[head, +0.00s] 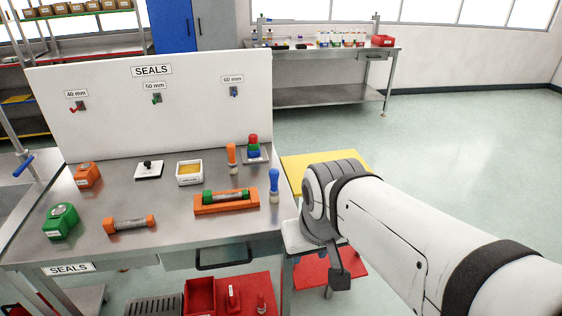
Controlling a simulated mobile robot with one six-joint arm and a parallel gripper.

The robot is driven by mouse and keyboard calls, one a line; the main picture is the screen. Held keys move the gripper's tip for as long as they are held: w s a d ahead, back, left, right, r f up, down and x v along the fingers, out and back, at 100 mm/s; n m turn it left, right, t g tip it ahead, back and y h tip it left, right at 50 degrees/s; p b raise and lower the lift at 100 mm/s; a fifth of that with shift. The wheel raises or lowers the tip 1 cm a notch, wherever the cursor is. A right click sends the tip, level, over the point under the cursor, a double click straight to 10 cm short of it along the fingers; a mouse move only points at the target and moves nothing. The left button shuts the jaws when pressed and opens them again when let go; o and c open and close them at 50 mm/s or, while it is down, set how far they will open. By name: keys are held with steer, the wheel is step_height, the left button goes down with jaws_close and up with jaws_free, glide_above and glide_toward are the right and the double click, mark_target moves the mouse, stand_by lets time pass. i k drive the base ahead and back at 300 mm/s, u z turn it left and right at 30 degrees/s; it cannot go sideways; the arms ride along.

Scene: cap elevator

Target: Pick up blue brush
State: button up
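The blue brush (274,182) stands upright near the right edge of the steel table (165,240), with its blue handle up and a pale end down. An orange brush (231,154) of similar shape stands behind it to the left. My arm reaches in from the lower right, and its end is to the right of the table, apart from the blue brush. Only a dark part of my gripper (339,275) shows, low beside the table. Its fingers are not clear, so I cannot tell whether it is open or shut.
A red-green-blue stack (253,147) stands behind. A white SEALS board (150,100) backs the table. A yellow surface (300,165) lies to the right.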

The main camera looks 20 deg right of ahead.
mark_target(274, 174)
steer(key=i, duration=1)
steer(key=z, duration=0.05)
